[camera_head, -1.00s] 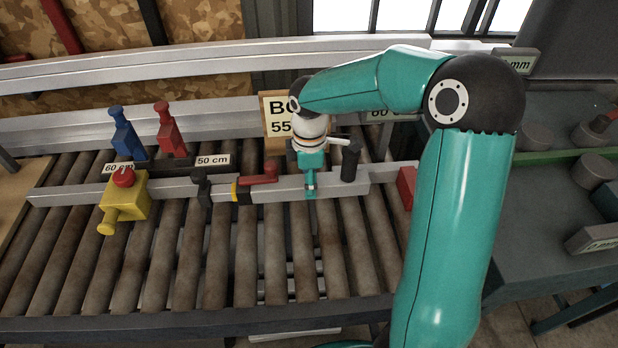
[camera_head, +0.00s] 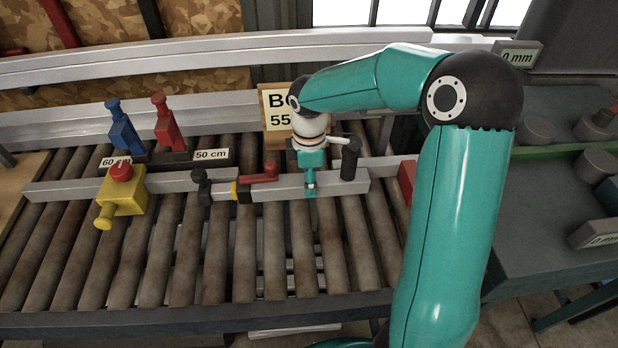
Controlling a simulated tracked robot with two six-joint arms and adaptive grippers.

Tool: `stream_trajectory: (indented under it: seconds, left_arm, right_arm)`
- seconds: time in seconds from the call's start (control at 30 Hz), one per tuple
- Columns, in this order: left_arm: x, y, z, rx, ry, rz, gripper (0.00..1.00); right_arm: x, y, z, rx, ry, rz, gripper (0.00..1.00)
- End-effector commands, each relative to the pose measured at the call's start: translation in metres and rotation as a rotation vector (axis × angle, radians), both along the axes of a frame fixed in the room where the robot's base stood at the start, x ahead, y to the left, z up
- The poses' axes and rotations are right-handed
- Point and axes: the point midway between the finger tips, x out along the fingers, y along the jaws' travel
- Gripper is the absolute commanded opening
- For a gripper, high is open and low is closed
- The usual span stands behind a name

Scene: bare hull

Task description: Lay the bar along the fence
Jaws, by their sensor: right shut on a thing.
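A long silver bar (camera_head: 290,188) lies across the rollers, roughly left to right. My right gripper (camera_head: 311,188) comes down from above and is shut on the bar towards its right end; the fingertips are small and partly hidden. A silver rail that looks like the fence (camera_head: 70,128) runs behind, roughly parallel to the bar, with a gap between them. Its right part is hidden by my arm and a sign. My left gripper is not in view.
A yellow block with a red knob (camera_head: 122,195) stands at the bar's left part. A red-handled clamp (camera_head: 258,180) and black handles are along the bar. Blue (camera_head: 122,130) and red (camera_head: 166,125) stops stand behind, by the 50 cm label (camera_head: 211,155). A red block (camera_head: 407,180) is right.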

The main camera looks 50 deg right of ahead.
Motion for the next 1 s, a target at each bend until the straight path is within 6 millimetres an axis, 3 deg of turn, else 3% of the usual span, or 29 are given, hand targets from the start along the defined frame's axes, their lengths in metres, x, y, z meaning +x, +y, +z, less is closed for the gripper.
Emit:
stream_trajectory:
  seconds: [1.0]
  left_arm:
    - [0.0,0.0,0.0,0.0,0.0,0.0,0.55]
  right_arm:
    - [-0.01,-0.013,0.001,0.0,-0.004,0.0,0.0]
